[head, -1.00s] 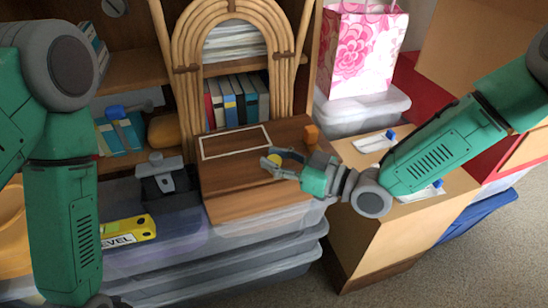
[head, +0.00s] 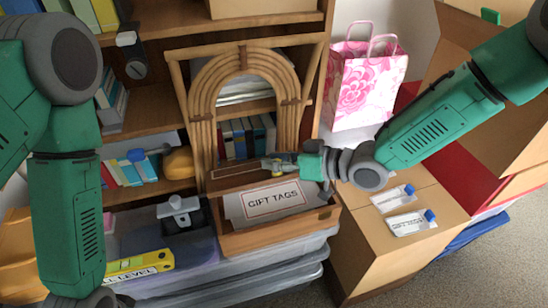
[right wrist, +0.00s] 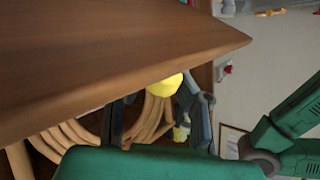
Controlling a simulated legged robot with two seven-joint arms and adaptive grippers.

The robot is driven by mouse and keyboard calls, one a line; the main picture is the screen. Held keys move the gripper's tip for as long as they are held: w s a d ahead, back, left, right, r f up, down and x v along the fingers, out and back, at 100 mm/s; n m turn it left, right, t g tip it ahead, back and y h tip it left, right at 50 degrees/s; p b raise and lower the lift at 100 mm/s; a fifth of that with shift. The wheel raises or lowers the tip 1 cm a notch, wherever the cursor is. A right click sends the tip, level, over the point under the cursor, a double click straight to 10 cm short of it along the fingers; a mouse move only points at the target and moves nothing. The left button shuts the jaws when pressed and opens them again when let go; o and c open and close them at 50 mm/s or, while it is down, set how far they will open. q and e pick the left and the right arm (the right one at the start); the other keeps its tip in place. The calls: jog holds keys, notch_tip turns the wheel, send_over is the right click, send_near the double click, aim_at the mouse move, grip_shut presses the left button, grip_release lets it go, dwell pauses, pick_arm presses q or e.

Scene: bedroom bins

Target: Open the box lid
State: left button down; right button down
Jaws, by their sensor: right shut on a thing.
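The wooden box (head: 262,240) stands open on a stack of clear plastic bins, with a card marked GIFT TAGS (head: 272,200) inside it. Its brown lid (head: 232,180) is raised at the back of the box, in front of the rattan arch. The lid's underside fills the upper left of the right wrist view (right wrist: 100,55).
A rattan arch (head: 202,110) and shelves with books stand behind the box. A yellow level (head: 140,264) and a grey clamp-like tool (head: 180,208) lie to its left. A cardboard box (head: 400,245) with small packets and a pink gift bag (head: 365,85) are at the right.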

jog(key=shift+w+r, duration=0.25)
jog(key=shift+w, duration=0.1)
jog(key=c, duration=1.2)
grip_release()
jog(key=shift+f, duration=0.1)
jog(key=shift+s+d, duration=0.1)
jog(key=v, duration=1.2)
jog(key=shift+f, duration=0.1)
